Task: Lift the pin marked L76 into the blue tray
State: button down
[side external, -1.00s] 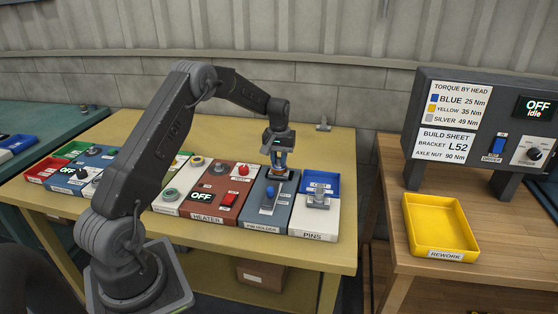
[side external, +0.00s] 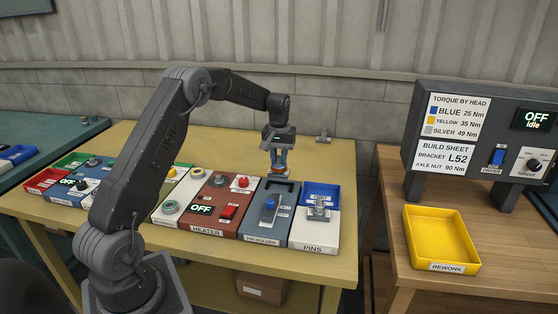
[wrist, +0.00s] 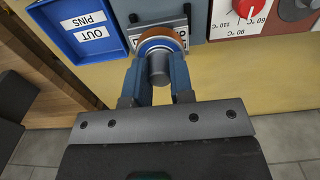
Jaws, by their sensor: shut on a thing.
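My gripper (side external: 279,162) is shut on a pin with a grey cylinder (wrist: 159,68) and an orange-copper ring (wrist: 163,42). It holds the pin upright just above the back of the blue-grey pin holder (side external: 262,232). The pin's lower end and any marking on it are hidden or too small to read. The blue tray (side external: 334,192) is at the back of the white PINS block, to the right of the gripper. In the wrist view the blue tray (wrist: 68,56) is at upper left, with labels reading OUT and PINS.
A silver part (side external: 319,208) stands in front of the blue tray. The brown heater block (side external: 207,222) is left of the holder. The yellow rework tray (side external: 408,237) is on the right bench.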

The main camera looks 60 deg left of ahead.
jog(key=shift+r, duration=0.1)
jog(key=w+d+r, duration=0.1)
jog(key=w+d, duration=0.8)
jog(key=w, duration=0.1)
jog(key=shift+w+d+f, duration=0.1)
jog(key=shift+d+f, duration=0.05)
jog(key=shift+f, duration=2.15)
jog(key=shift+w+d+f, duration=0.1)
jog(key=shift+d+f, duration=0.05)
jog(key=shift+f, duration=2.15)
jog(key=c, duration=0.9)
grip_release()
jog(key=shift+s, duration=0.1)
jog(key=shift+f, duration=0.1)
